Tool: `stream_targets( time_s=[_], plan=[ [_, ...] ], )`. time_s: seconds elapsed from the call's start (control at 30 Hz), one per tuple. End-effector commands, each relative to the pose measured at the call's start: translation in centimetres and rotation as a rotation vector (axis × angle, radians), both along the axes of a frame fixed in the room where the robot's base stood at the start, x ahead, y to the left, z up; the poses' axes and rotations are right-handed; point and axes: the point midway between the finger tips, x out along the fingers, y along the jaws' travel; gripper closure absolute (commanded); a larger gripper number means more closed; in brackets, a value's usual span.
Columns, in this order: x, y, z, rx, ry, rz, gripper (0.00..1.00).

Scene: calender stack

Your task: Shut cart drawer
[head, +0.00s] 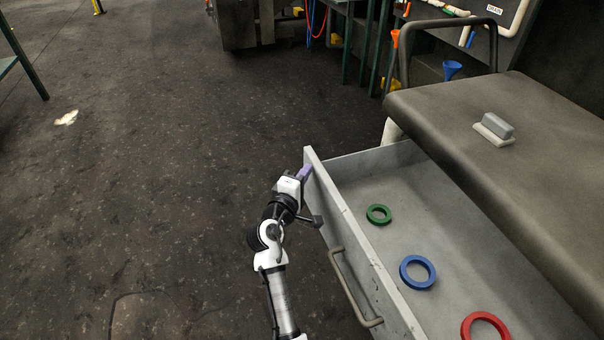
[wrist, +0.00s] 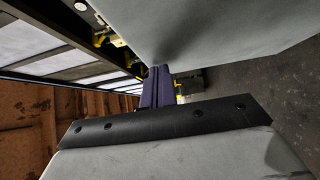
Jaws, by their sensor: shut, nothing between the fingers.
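The cart drawer (head: 362,235) is grey and pulled out from under the dark cart top (head: 510,130) in the head view. A bar handle (head: 349,287) is on its front face. Green (head: 378,214), blue (head: 417,272) and red (head: 485,326) rings lie inside it. My gripper (head: 306,172) is shut, its purple fingers close to the far end of the drawer front, above and left of the handle. In the wrist view the shut fingers (wrist: 157,86) are near a pale grey panel (wrist: 210,35); whether they touch it I cannot tell.
A small grey block (head: 494,128) sits on the cart top. A curved dark push bar (head: 447,24) rises at the cart's far end. The floor left of the drawer is open, with a pale patch (head: 66,118) on it.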

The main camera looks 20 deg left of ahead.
Motion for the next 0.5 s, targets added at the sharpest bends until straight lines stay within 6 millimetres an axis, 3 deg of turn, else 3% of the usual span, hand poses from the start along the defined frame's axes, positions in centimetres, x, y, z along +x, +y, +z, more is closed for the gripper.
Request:
stream_targets(
  time_s=[0.27, 0.5],
  plan=[
    [3.1, -4.6, 0.4, -0.001, 0.001, -0.013, 1.00],
    [7.0, -10.1, 0.5, 0.000, 0.001, -0.014, 1.00]
  ],
)
